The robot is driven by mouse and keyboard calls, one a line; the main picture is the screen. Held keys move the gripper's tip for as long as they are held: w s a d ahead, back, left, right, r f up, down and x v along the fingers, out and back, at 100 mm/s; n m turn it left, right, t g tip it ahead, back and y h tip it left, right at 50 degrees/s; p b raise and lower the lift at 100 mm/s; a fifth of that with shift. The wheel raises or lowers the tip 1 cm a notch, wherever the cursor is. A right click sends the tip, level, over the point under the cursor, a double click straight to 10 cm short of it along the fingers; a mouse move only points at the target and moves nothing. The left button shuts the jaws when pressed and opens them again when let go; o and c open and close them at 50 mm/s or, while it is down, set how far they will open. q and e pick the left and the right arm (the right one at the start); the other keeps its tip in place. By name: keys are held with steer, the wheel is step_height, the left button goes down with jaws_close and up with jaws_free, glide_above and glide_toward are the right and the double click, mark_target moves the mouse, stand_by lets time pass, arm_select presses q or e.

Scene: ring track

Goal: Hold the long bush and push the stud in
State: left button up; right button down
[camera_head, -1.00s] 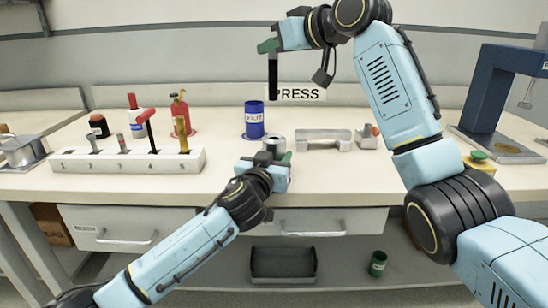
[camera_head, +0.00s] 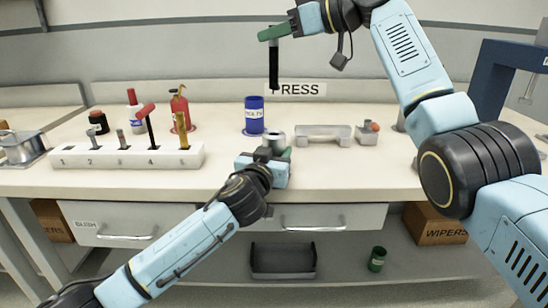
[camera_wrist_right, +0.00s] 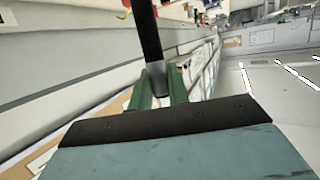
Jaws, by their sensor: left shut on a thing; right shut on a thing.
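The long bush (camera_head: 275,139) is a short grey metal cylinder, upright at the front of the bench. My left gripper (camera_head: 273,154) is shut around its lower part, close to the bench top. The stud (camera_head: 274,68) is a dark upright rod. My right gripper (camera_head: 272,33) is shut on its upper end and holds it high above the bush, clear of it. In the right wrist view, the stud (camera_wrist_right: 150,38) sits between the green fingers (camera_wrist_right: 160,88). The bush does not show in that view.
A numbered white rack (camera_head: 125,157) with several tools stands at left. A blue cup (camera_head: 254,116) is behind the bush. A grey block (camera_head: 322,133) and a small fixture (camera_head: 367,134) stand to the right. A blue press frame (camera_head: 495,75) is at far right.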

mark_target(277, 86)
steer(key=shift+n+g, duration=0.3)
steer(key=shift+g, duration=0.1)
step_height(277, 86, down, 9)
steer(key=shift+s+f, duration=0.15)
steer(key=shift+f, duration=0.05)
steer(key=shift+f, duration=0.65)
steer(key=c, duration=1.3)
jaws_free()
steer(key=shift+c, duration=0.2)
